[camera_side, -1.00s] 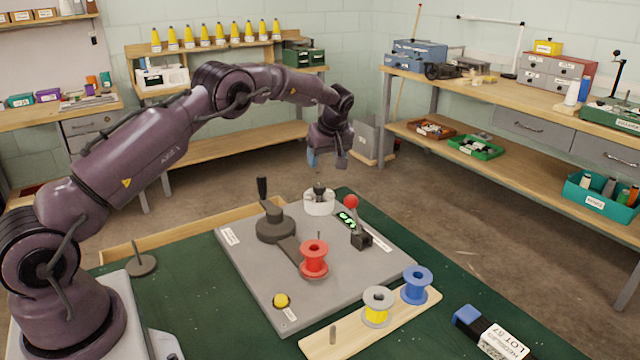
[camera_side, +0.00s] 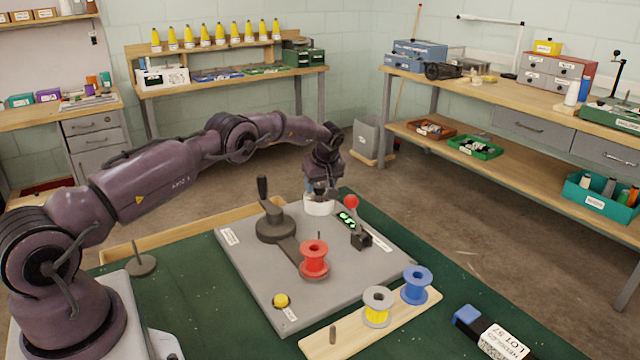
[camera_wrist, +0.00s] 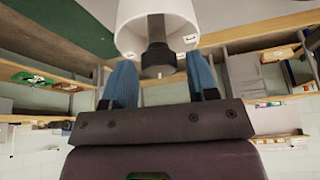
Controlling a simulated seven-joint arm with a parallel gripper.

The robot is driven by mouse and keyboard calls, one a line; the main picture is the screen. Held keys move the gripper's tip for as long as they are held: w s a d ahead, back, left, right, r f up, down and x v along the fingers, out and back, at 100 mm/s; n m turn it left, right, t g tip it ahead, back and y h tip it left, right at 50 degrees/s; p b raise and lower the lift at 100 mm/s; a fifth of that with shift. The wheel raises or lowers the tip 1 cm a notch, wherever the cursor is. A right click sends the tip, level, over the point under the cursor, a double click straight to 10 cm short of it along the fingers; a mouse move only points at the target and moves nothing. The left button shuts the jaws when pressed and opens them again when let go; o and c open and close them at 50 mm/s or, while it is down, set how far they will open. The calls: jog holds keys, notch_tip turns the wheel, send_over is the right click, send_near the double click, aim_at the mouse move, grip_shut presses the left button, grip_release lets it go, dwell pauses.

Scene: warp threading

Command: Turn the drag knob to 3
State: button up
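The drag knob is a dark grip on a white round dial (camera_side: 319,208) at the far corner of the grey panel (camera_side: 255,270). In the wrist view the dark knob (camera_wrist: 157,52) stands out from the white dial cup (camera_wrist: 180,15). My gripper (camera_side: 318,189) is lowered at the knob in the side view. In the wrist view my gripper (camera_wrist: 160,68) has its two blue fingers apart, one on each side of the knob, with a visible gap on both sides. The dial's scale and pointer are too small or hidden to read.
Beside the dial are a green-lit display (camera_side: 347,217) and a red-ball lever (camera_side: 351,202). A dark crank (camera_side: 275,228) with an upright handle stands left. A red spool (camera_side: 314,260) and a yellow button (camera_side: 281,300) are nearer. Yellow (camera_side: 377,307) and blue (camera_side: 416,285) spools stand on a board.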

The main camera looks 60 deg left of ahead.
jog(key=c, duration=0.7)
jog(key=shift+o, duration=0.2)
jog(key=shift+m+t, duration=0.3)
jog(key=shift+m, duration=0.5)
jog(key=o, duration=0.9)
jog(key=shift+r, duration=0.1)
jog(key=v, duration=1.3)
jog(key=shift+s, duration=0.1)
